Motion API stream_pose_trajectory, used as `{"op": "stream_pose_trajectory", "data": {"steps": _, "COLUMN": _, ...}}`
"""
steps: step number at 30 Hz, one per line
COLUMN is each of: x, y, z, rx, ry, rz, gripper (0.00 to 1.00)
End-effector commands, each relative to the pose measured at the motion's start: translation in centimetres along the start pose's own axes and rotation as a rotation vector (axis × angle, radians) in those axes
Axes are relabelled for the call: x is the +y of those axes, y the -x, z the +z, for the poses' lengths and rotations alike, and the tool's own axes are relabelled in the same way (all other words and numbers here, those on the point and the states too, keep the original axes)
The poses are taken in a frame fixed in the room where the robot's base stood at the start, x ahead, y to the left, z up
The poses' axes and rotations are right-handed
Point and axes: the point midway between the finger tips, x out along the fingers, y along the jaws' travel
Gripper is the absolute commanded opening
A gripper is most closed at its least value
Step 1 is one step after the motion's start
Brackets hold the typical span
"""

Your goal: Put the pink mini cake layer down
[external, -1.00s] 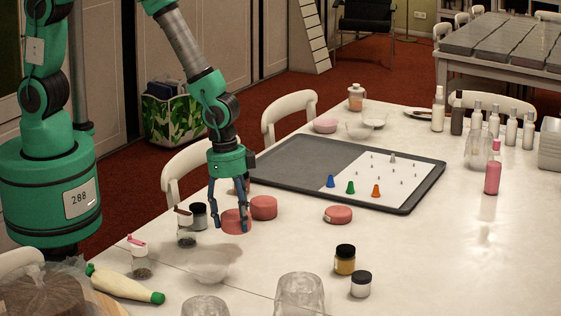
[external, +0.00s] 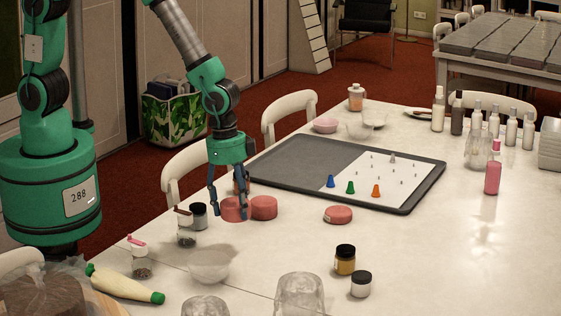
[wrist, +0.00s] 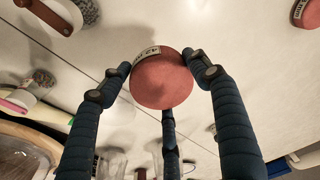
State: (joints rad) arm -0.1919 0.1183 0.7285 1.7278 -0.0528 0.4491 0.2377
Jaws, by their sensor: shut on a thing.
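The pink mini cake layer (external: 234,208), a short round disc, is held between the fingers of my gripper (external: 230,215) on the near left side of the white table. In the wrist view the pink layer (wrist: 161,80) sits between my dark blue fingers, with a pale printed label on its side. My gripper is shut on it and points down. I cannot tell whether its underside touches the table. Another pink layer (external: 264,207) is just right of it, and one more (external: 338,214) lies farther right. Part of another shows behind my fingers.
A dark tray (external: 268,160) with a white sheet and small coloured cones lies beyond. Lidded jars (external: 187,236) stand to the left, a clear bowl (external: 209,267) in front. A yellow jar (external: 345,260) is front right. The table between is clear.

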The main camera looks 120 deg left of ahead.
Motion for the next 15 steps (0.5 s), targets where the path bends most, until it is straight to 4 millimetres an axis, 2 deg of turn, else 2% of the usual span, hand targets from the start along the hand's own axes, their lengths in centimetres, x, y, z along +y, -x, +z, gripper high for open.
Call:
{"op": "stream_pose_trajectory", "data": {"steps": 8, "x": -1.3, "y": -0.8, "z": 0.0, "rx": -0.004, "ry": 0.022, "rz": -0.003, "gripper": 0.36}}
{"op": "stream_pose_trajectory", "data": {"steps": 15, "x": -3.9, "y": -2.4, "z": 0.0, "rx": -0.011, "ry": 0.067, "rz": -0.008, "gripper": 0.36}}
